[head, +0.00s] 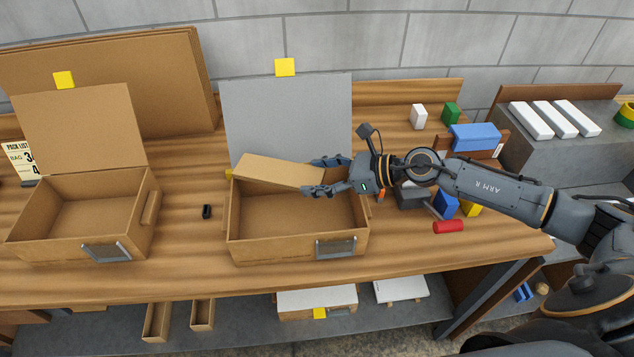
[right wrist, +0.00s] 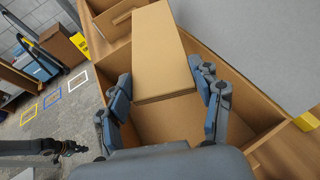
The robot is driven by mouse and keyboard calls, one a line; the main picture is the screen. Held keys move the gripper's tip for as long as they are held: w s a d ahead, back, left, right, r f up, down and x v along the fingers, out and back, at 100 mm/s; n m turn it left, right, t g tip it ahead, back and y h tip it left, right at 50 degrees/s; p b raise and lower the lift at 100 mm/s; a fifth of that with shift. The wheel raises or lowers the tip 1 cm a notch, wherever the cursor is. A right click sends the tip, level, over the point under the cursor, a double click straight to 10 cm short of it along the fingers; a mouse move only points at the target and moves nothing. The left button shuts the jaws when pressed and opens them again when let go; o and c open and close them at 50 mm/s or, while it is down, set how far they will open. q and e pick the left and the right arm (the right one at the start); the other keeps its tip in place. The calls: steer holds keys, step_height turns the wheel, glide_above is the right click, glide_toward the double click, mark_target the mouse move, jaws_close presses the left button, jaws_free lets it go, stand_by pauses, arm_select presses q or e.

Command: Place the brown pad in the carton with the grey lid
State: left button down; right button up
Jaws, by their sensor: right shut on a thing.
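The brown pad (head: 275,171) is a flat cardboard-coloured slab. My right gripper (head: 322,175) is shut on its right end and holds it over the back part of the carton with the grey lid (head: 298,249). The pad is slightly tilted in the head view. The grey lid (head: 288,120) stands open behind. In the right wrist view the pad (right wrist: 155,50) lies between the fingers of the right gripper (right wrist: 163,95), above the open carton. The carton floor that shows is empty. Whether the pad touches the carton is not clear.
A second open carton (head: 138,240) with a brown lid (head: 80,130) stands at left. A small black object (head: 206,211) lies between the cartons. Blue (head: 474,137), red (head: 448,226) and other coloured blocks stand at right under and behind my arm. Bare table lies in front.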

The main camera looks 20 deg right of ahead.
steer(key=f, duration=0.1)
steer(key=f+p, duration=0.1)
steer(key=f, duration=0.1)
steer(key=shift+w+f, duration=0.2)
steer(key=shift+f, duration=0.05)
steer(key=shift+f+b, duration=0.6)
steer(key=o, duration=0.9)
steer(key=shift+r, duration=0.15)
